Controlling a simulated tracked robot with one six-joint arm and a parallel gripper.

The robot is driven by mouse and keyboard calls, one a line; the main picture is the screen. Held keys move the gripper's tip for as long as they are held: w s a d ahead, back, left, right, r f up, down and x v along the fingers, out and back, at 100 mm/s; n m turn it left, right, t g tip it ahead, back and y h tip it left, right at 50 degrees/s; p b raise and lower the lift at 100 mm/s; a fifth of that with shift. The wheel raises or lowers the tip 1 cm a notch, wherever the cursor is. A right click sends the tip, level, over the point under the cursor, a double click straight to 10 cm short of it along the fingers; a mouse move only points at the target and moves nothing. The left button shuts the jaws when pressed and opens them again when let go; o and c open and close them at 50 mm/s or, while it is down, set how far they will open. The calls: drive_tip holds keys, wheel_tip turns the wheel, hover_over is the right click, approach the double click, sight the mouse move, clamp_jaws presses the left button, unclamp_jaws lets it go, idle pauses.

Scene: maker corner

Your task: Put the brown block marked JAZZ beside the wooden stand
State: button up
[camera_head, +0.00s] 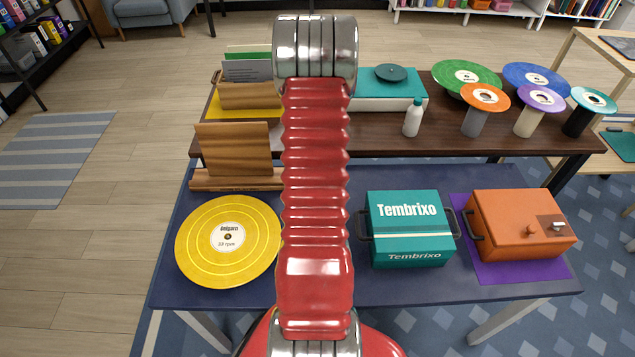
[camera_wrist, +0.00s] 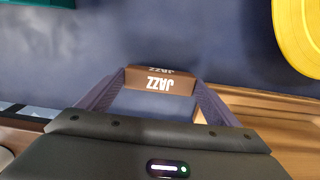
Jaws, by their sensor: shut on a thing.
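The brown block marked JAZZ (camera_wrist: 160,83) is between the fingertips of my gripper (camera_wrist: 161,80) in the wrist view, its white lettering upside down. My gripper is shut on it. The block is over the dark blue table top; I cannot tell whether it touches it. The wooden stand (camera_head: 235,150), a leaning panel on a base, stands at the back left of the blue table in the head view. It also shows at the right of the wrist view (camera_wrist: 275,106), a short way from my right finger. In the head view my arm hides the gripper and the block.
A yellow record (camera_head: 228,241) lies in front of the stand. A teal Tembrixo box (camera_head: 411,228) and an orange box (camera_head: 520,228) on a purple mat (camera_head: 500,273) fill the right side. A brown table (camera_head: 385,137) with records and a white bottle (camera_head: 412,117) adjoins behind.

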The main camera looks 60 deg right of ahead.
drive_tip(key=shift+f, duration=0.75)
drive_tip(key=shift+f, duration=0.1)
drive_tip(key=o, duration=0.9)
wheel_tip(320, 180, up, 12)
drive_tip(key=shift+r, duration=0.15)
idle(0.4)
